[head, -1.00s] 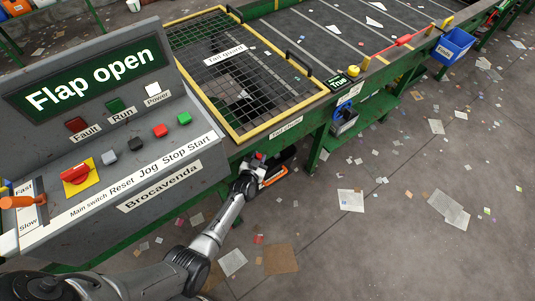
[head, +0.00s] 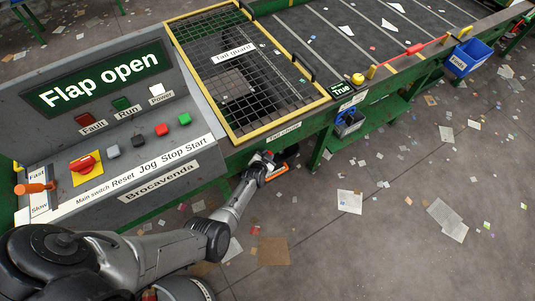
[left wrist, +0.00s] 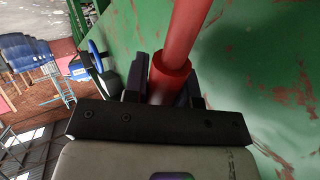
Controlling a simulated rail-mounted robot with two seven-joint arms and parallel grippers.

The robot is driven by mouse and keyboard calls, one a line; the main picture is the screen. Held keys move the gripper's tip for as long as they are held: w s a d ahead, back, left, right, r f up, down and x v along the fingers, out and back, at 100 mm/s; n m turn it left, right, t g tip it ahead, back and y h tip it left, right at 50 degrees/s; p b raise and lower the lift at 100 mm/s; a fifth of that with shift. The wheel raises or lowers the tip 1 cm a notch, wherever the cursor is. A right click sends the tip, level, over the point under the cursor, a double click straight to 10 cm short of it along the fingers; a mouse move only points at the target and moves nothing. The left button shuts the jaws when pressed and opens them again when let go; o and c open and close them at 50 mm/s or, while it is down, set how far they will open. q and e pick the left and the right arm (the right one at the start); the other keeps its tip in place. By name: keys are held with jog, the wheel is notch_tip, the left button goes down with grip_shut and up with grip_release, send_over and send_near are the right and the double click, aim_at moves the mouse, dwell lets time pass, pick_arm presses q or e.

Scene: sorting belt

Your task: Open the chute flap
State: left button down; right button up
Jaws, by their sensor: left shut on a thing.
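A red rod with a thicker collar (left wrist: 190,40), likely the flap's handle, stands between my gripper's fingers in the left wrist view. My left gripper (left wrist: 163,85) is shut on it. In the head view my left gripper (head: 268,162) is low at the belt's side, below the "Tail chute" label (head: 284,132). An orange bar (head: 277,174) shows beside it. The flap itself is not clearly seen, hidden under the frame edge. The panel's display (head: 97,80) reads "Flap open". My right gripper is not in view.
The control panel (head: 150,150) with buttons, a red main switch (head: 86,163) and an orange lever (head: 35,188) stands left of the gripper. The yellow-framed tail guard (head: 240,70) covers the belt end. Green legs stand right; the littered floor in front is open.

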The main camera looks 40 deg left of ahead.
pick_arm(q)
jog(key=shift+s+d+f, duration=0.1)
jog(key=shift+f, duration=0.15)
dwell(0.3)
jog(key=c, duration=1.4)
grip_release()
jog(key=o, duration=0.5)
jog(key=shift+w+r, duration=0.1)
jog(key=shift+w, duration=0.1)
jog(key=shift+r, duration=0.1)
jog(key=shift+s+r+p, duration=0.15)
jog(key=shift+s+p, duration=0.1)
jog(key=shift+p, duration=0.05)
jog(key=shift+p+v, duration=2.3)
jog(key=shift+v, duration=4.35)
jog(key=shift+d, duration=0.1)
